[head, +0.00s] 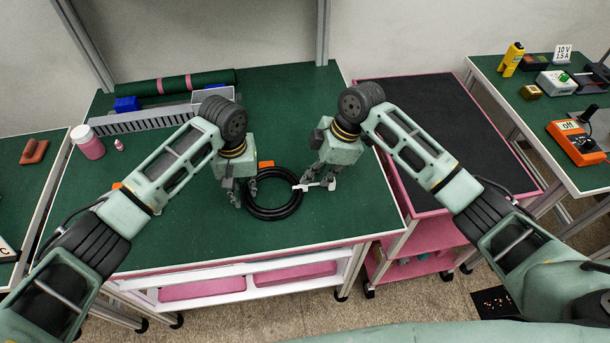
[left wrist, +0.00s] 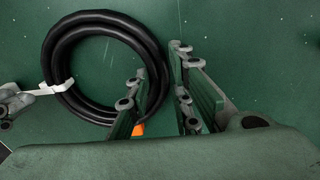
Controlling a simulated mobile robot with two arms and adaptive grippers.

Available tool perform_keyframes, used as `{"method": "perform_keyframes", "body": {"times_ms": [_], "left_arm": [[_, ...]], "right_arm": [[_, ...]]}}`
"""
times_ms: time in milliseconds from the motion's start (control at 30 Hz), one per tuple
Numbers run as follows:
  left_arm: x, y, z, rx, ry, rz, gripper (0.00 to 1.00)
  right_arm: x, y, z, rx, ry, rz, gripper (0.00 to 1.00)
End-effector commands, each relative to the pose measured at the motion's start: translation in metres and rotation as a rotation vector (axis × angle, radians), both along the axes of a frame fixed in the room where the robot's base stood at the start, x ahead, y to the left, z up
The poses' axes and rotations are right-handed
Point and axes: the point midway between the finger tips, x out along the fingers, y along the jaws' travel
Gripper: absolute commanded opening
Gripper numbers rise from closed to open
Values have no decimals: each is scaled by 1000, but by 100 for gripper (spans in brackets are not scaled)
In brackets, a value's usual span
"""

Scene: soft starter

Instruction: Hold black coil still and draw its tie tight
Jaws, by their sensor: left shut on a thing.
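The black coil (head: 274,213) lies on the green bench top, and it also shows in the left wrist view (left wrist: 70,35). A white tie (left wrist: 56,88) wraps its side nearest my right gripper, with a tail reaching out to that gripper. My left gripper (head: 246,192) is shut on the coil's opposite side; in the left wrist view its fingers (left wrist: 160,72) stand at the coil's edge. My right gripper (head: 318,184) is at the white tail. Whether its fingers are closed on the tail is too small to tell.
An orange piece (head: 265,164) lies by the coil. A green roll (head: 180,83), grey rack (head: 150,121) and pink-labelled jar (head: 88,142) stand farther back on the bench (head: 190,235). A black-topped cart (head: 440,120) adjoins at right. The bench front is clear.

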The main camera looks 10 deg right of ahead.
Motion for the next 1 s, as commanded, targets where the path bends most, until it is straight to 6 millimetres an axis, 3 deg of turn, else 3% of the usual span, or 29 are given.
{"method": "perform_keyframes", "body": {"times_ms": [367, 800, 1000], "left_arm": [[1, 6, -1, 11, 1, 6, 0], [1, 5, -1, 9, 1, 5, 0], [1, 3, 0, 6, 0, 4, 0]], "right_arm": [[1, -6, 2, -10, 0, -5, 0], [1, -29, 73, -7, -4, -4, 0], [0, -33, 92, -4, 0, -1, 0]]}}
